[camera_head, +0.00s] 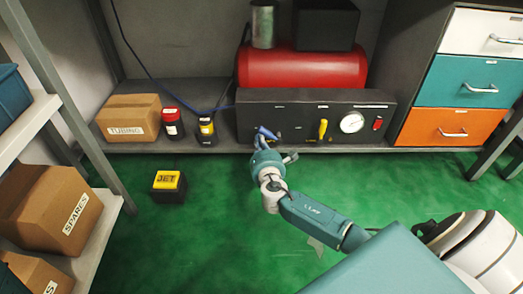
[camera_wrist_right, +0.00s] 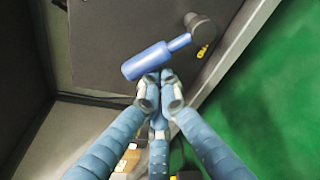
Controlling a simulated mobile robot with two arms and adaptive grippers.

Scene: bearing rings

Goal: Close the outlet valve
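A dark control panel (camera_head: 290,100) carries a blue valve handle (camera_head: 267,132) at left and a yellow handle (camera_head: 322,129) near the middle. Their labels are too small to read. My right gripper (camera_head: 272,150) is in front of the panel, just below the blue handle. In the right wrist view the blue handle (camera_wrist_right: 156,60) lies tilted just beyond the fingertips (camera_wrist_right: 160,88). The fingertips are close together with a small gap, and nothing is seen held between them. Whether they touch the handle is unclear. My left gripper is not in view.
A pressure gauge (camera_head: 351,122) and a red switch (camera_head: 377,123) are on the panel's right. A red tank (camera_head: 300,69) sits above. A tubing box (camera_head: 130,118) and two small containers stand on the left of the shelf. A black-and-yellow box (camera_head: 169,186) is on the green floor.

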